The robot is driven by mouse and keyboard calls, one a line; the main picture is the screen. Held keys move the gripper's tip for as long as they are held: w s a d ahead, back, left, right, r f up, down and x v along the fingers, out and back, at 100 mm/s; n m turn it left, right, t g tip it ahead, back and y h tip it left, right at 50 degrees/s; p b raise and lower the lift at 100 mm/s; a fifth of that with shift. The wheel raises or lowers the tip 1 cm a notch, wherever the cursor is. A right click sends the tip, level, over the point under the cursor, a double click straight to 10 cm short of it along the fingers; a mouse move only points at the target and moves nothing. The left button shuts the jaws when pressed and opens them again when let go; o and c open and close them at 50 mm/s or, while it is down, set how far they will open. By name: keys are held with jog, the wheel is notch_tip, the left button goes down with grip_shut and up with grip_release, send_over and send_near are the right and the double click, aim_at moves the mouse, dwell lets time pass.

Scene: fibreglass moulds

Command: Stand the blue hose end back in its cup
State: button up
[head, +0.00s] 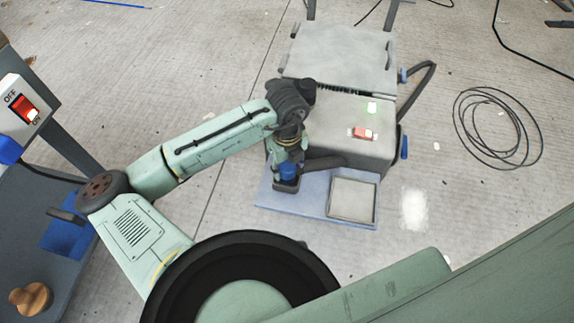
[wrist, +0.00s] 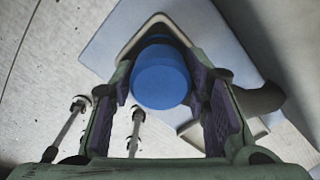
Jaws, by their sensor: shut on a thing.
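The blue hose end (head: 289,171) is a short blue cylinder, held roughly upright between the fingers of my gripper (head: 287,155). In the wrist view the blue hose end (wrist: 160,78) sits between the purple finger pads of my gripper (wrist: 166,95), which are shut on it. The dark cup (head: 287,186) is directly below it on a pale blue board. In the wrist view the pale-edged cup rim (wrist: 127,48) shows around its far end. I cannot tell whether it rests on the cup's bottom.
A dark hose (head: 326,161) runs beside the cup to a grey box unit (head: 340,130) with a red switch. A grey square tray (head: 352,199) lies on the pale blue board (head: 310,211) to the right. A coiled black cable (head: 490,157) lies on the floor.

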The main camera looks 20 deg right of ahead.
jog(key=o, duration=1)
notch_tip(320, 180, up, 12)
jog(key=p, duration=0.1)
jog(key=shift+r, duration=0.15)
